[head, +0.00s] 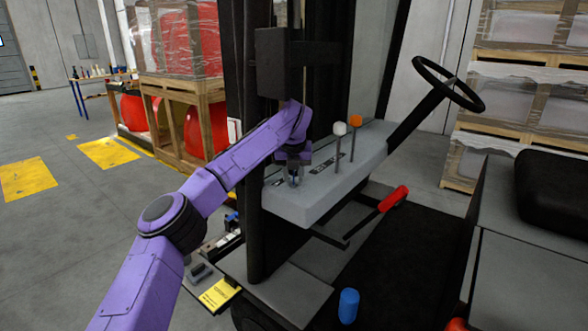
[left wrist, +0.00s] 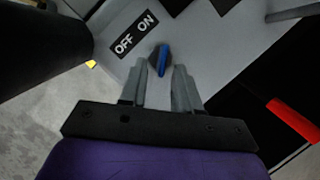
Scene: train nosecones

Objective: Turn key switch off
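The key switch (left wrist: 160,60) has a blue handle on a dark round base and sits on the grey console panel (head: 318,195). A black label (left wrist: 135,32) reading OFF and ON lies beside it, up and left in the left wrist view. My left gripper (head: 294,182) points down at the near left end of the console. In the left wrist view its two fingers (left wrist: 159,72) are apart, with the blue handle between their tips. A gap shows on each side, so I see no grip on it. In the head view the gripper hides the switch. My right gripper is out of view.
Two levers, with a white knob (head: 340,128) and an orange knob (head: 356,121), stand on the console to the right of the gripper. A steering wheel (head: 448,84) is behind them. A red-handled lever (head: 393,199) is below. A black mast (head: 246,130) stands close on the left.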

